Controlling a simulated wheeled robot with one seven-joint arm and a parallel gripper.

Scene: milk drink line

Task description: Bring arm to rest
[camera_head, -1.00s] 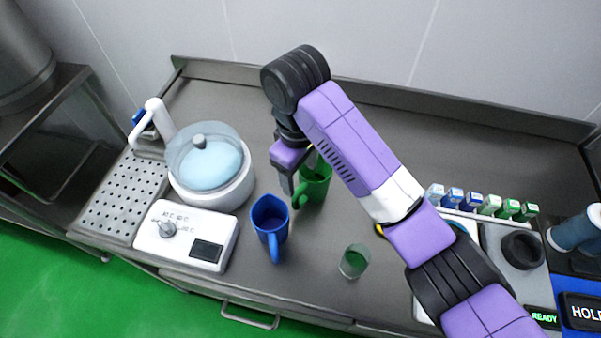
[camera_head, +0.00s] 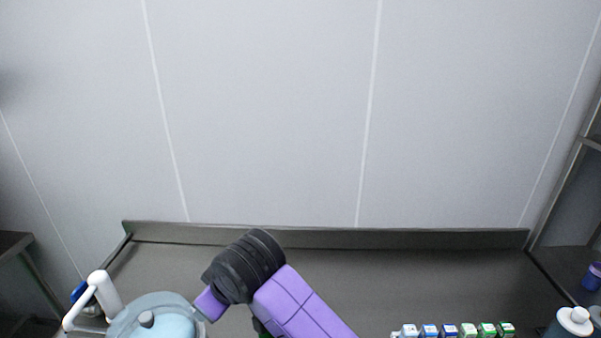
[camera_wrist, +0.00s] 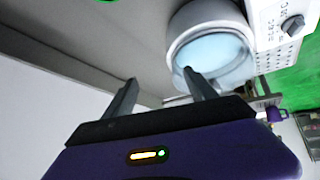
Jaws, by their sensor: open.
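My arm, purple with black joints, shows at the bottom of the head view, and its gripper end is cut off there. In the wrist view my gripper (camera_wrist: 160,88) has its two dark fingers wide apart with nothing between them. Beyond the fingers in the wrist view is the round white pot (camera_wrist: 208,40) with a pale blue inside. The same pot (camera_head: 152,318) shows at the lower left of the head view, with a clear lid and grey knob. A sliver of green, likely the green mug, shows beside my arm in the head view.
The steel counter (camera_head: 400,270) has free room along the back, up to a raised rear edge (camera_head: 330,238). A row of several small cartons (camera_head: 448,330) stands at lower right. A white control box (camera_wrist: 285,22) is beside the pot.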

